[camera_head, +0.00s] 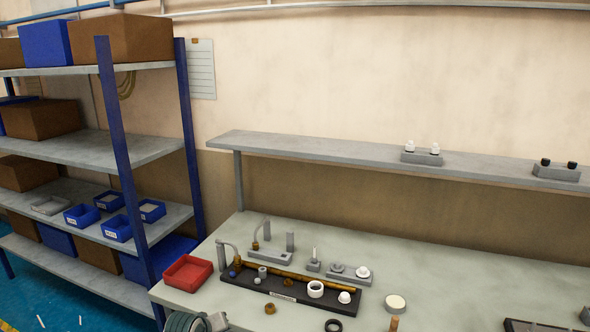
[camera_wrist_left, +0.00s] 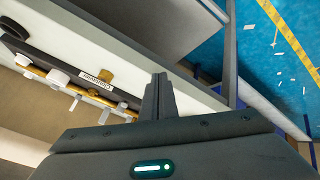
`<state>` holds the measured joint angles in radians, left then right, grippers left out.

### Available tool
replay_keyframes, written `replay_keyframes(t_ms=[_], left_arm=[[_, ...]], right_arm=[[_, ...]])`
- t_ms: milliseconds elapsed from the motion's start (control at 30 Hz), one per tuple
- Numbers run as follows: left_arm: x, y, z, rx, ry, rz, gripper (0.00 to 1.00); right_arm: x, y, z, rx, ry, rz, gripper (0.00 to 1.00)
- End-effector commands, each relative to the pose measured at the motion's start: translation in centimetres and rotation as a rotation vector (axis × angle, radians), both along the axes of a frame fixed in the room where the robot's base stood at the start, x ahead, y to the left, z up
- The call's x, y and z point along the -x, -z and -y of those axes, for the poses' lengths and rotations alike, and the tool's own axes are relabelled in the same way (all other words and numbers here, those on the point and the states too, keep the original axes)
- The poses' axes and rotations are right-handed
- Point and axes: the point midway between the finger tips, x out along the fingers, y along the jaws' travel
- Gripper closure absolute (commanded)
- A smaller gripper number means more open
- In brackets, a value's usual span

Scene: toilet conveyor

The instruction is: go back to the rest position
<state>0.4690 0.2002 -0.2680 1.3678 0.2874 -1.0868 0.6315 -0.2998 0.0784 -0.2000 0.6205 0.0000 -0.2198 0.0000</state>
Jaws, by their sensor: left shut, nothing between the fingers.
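My left gripper (camera_wrist_left: 159,80) shows in the left wrist view with its two fingers together and nothing between them. It is near the edge of the workbench, which appears tilted in that view, with blue floor beyond. The fingers look apart from the parts on the bench, though the exact gap cannot be told. In the head view the workbench (camera_head: 420,262) spans the lower middle and right. My right gripper is not in view.
A black tray (camera_head: 235,300) holds a brass tube and white fittings; it also shows in the left wrist view (camera_wrist_left: 50,52). A red bin (camera_head: 188,272) sits at the bench's left end. A blue-posted rack (camera_head: 115,160) stands left. A wall shelf (camera_head: 320,150) runs above the bench.

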Motion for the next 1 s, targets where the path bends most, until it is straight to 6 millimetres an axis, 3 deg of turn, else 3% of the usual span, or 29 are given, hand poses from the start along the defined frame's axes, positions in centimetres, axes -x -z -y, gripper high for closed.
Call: replay_keyframes(t_ms=[33,200,433,633,800,1000], left_arm=[[2.3,1.4,0.5,-0.016,0.026,-0.016,1.00],[10.1,4.5,1.7,-0.084,0.122,-0.062,1.00],[21.1,6.9,2.3,-0.172,0.240,-0.124,1.00],[30.8,7.0,2.1,-0.244,0.330,-0.179,1.00],[38.2,6.0,1.5,-0.297,0.394,-0.225,1.00],[43.5,4.6,0.8,-0.336,0.440,-0.259,1.00]], right_arm=[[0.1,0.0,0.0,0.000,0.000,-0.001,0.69],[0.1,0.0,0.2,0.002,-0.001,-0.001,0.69],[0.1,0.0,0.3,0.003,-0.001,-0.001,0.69],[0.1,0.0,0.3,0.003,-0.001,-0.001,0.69],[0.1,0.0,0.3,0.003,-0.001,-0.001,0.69],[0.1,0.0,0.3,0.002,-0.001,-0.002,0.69]])
